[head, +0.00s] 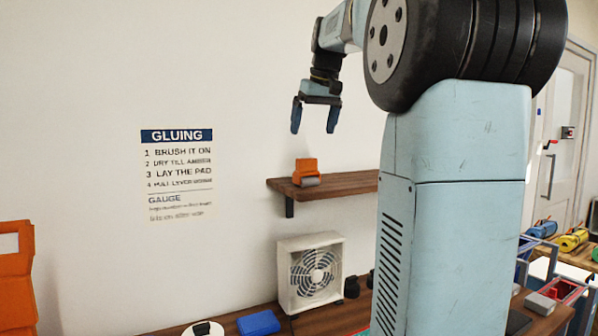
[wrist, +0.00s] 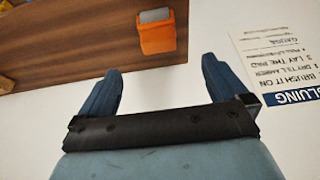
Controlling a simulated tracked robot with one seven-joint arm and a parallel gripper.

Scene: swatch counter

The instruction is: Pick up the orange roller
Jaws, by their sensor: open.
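The orange roller (head: 306,167), an orange body with a grey part at its front, sits on the wooden wall shelf (head: 347,186) near its left end. My gripper (head: 314,128) is open and empty, pointing down above the roller and apart from it. In the wrist view the roller (wrist: 158,38) shows at the top middle, on the shelf (wrist: 60,45) near its edge. It lies beyond my two blue fingertips (wrist: 160,68), roughly in line with the gap between them. Nothing is between the fingers.
A white fan (head: 312,275) stands on the bench below the shelf, with a blue block (head: 258,323) beside it. A gluing poster (head: 178,175) hangs on the wall to the left. A large orange object (head: 15,280) stands at the left edge. The air around my gripper looks clear.

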